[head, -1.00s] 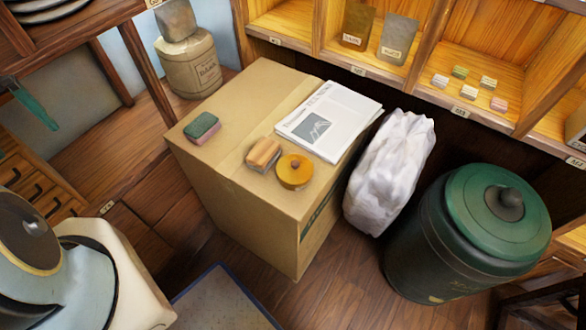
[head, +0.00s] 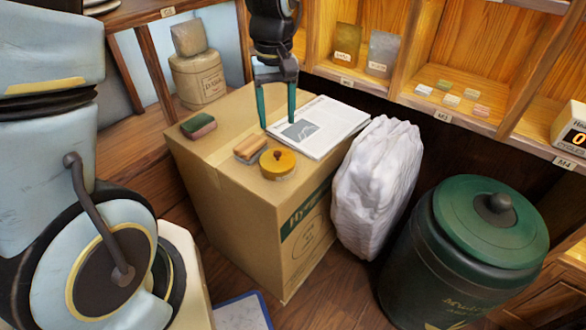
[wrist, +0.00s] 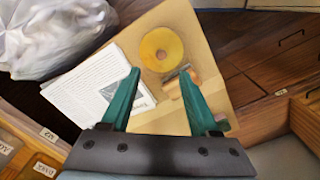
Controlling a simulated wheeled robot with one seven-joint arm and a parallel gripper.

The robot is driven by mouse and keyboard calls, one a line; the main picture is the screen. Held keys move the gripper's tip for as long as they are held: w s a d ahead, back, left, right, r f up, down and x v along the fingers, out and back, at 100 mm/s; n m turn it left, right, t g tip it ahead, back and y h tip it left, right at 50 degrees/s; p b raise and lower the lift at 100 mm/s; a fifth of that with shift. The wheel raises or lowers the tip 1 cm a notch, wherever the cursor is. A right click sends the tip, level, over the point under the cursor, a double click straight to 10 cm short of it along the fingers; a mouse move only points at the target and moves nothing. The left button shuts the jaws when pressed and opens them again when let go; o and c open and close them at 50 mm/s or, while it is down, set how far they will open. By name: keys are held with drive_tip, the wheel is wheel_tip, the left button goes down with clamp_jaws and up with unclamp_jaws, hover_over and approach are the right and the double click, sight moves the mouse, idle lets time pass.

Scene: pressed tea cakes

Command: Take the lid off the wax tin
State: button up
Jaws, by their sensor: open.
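The wax tin (head: 278,165) is a small round yellow tin with its lid on and a dark knob in the middle of the lid. It stands on the cardboard box, close to the box's front corner. In the wrist view the tin (wrist: 162,49) shows from above as a yellow disc beyond the fingertips. My gripper (head: 277,123) is open and empty, its green fingers pointing down above the box, behind the tin. In the wrist view my gripper (wrist: 160,75) shows its two fingers spread apart, with the tin not between them.
A wood-backed brush (head: 251,149) lies beside the tin. A green and pink sponge (head: 198,125) and newspapers (head: 320,127) lie on the box (head: 220,165). A white bag (head: 375,185) and a green lidded bin (head: 465,250) stand to the right. Shelves (head: 450,95) stand behind.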

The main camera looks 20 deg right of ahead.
sight(278, 152)
wheel_tip(278, 152, down, 9)
drive_tip(key=shift+a+f, duration=0.1)
drive_tip(key=shift+f, duration=0.05)
idle(0.4)
clamp_jaws()
idle(0.4)
